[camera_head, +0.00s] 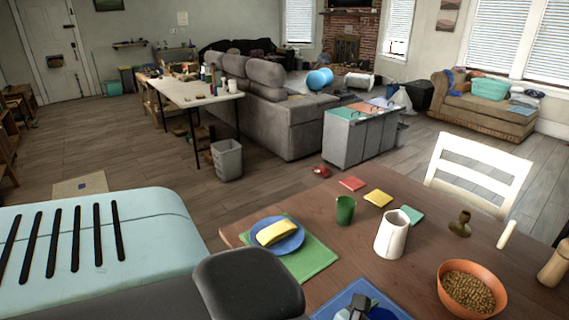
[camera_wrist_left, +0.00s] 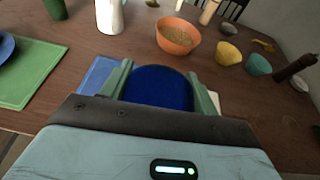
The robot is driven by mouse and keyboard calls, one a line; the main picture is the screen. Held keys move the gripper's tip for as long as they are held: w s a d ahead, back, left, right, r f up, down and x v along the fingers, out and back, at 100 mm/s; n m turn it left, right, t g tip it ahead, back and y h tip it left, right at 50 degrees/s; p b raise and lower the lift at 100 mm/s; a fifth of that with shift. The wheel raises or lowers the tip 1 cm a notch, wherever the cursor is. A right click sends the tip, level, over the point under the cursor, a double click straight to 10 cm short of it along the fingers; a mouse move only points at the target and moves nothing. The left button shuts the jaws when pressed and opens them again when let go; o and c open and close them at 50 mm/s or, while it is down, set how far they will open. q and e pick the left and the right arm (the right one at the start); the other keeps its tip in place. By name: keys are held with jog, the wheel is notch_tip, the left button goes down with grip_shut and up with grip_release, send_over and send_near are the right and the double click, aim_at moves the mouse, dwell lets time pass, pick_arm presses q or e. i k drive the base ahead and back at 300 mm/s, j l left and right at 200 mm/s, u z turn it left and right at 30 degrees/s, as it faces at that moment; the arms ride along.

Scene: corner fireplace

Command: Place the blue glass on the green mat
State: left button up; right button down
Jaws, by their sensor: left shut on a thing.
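The blue glass (camera_wrist_left: 155,86) is between the fingers of my left gripper (camera_wrist_left: 160,88) in the wrist view. The gripper is shut on it. In the head view the gripper (camera_head: 360,309) and part of the blue glass (camera_head: 382,314) show at the bottom edge, over the blue mat (camera_head: 336,303). The green mat (camera_head: 318,257) lies on the table to the left of the gripper. A blue plate (camera_head: 291,243) with a yellow thing (camera_head: 276,233) on it covers much of the green mat. The green mat also shows at left in the wrist view (camera_wrist_left: 32,82). My right gripper is not in view.
A white pitcher (camera_head: 391,236), a green cup (camera_head: 345,210) and an orange bowl of small brown pieces (camera_head: 451,303) stand on the wooden table (camera_head: 325,205). Small coloured squares lie farther back. The green mat's right edge is bare.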

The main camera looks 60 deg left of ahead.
aim_at(311, 254)
jog(key=j+z, duration=0.1)
jog(key=j, duration=0.45)
jog(key=k+j+z, duration=0.1)
jog(key=j, duration=0.45)
jog(key=k+j+z, duration=0.1)
jog(key=j, duration=0.45)
